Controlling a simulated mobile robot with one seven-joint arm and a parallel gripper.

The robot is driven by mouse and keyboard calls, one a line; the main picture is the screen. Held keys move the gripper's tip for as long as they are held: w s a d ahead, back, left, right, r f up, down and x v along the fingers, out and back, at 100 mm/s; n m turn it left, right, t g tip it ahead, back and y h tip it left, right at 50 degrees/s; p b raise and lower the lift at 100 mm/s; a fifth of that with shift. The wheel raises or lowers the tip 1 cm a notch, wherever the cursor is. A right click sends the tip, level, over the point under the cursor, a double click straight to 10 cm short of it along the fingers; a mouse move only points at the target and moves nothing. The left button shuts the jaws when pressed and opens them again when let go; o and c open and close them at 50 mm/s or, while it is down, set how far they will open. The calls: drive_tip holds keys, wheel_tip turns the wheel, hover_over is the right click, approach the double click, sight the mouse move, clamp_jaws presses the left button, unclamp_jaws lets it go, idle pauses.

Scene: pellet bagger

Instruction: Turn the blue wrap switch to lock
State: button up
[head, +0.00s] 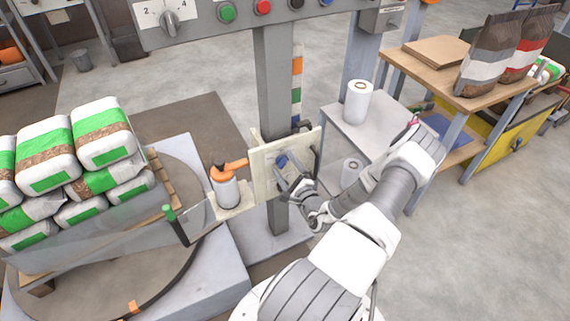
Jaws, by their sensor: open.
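The blue wrap switch (281,161) shows as a small blue knob on a pale panel (261,171) mounted on the grey column. My gripper (284,177) is right in front of this panel, with its fingers apart close below the knob. The fingers hide part of the panel, and I cannot tell whether they touch the knob. The knob's setting and any lock marking are too small to read.
A wrapped pallet of green-and-white bags (103,137) is at the left. A control box with buttons (218,19) hangs above. A grey table with a white roll (357,102) stands right.

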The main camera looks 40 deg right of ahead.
drive_tip(key=shift+c, duration=0.3)
drive_tip(key=c, duration=1.3)
drive_tip(key=shift+r+m+p, duration=0.2)
drive_tip(key=shift+m+p, duration=0.9)
drive_tip(key=shift+f+m+p, duration=0.15)
drive_tip(key=shift+m+p, duration=0.35)
drive_tip(key=shift+m, duration=0.9)
drive_tip(key=o, duration=1.4)
drive_tip(key=shift+c, duration=0.2)
drive_tip(key=p+v, duration=0.2)
drive_tip(key=v, duration=1.5)
drive_tip(key=shift+s, duration=0.2)
